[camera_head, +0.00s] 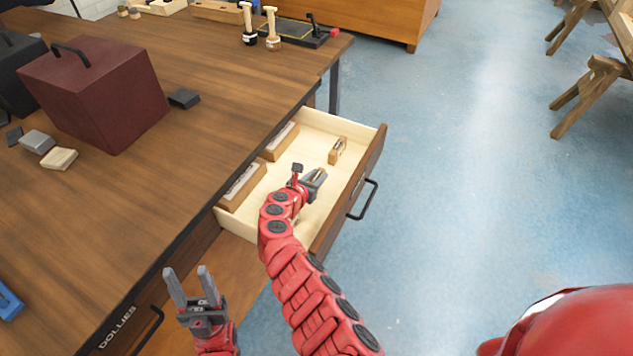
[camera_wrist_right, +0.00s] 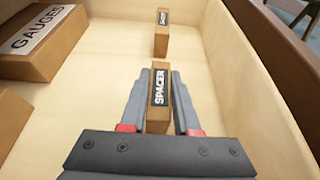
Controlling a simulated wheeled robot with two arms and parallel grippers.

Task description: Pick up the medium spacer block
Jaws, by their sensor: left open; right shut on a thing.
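My right gripper (camera_head: 315,178) is inside the open drawer. In the right wrist view, its fingers (camera_wrist_right: 158,80) are shut on a wooden block labelled SPACER (camera_wrist_right: 158,98), which stands between them. I cannot read a size on it. A second wooden block (camera_wrist_right: 161,42) with a dark label stands farther along the drawer, apart from the gripper; it also shows in the head view (camera_head: 337,151). In the head view the held block is mostly hidden by the fingers. My left gripper (camera_head: 188,284) is open and empty, in front of the workbench.
The drawer (camera_head: 370,160) is pulled out of the wooden workbench (camera_head: 190,110). A block labelled GAUGES (camera_wrist_right: 40,45) lies along the drawer's left side. A dark red box (camera_head: 95,85) stands on the bench.

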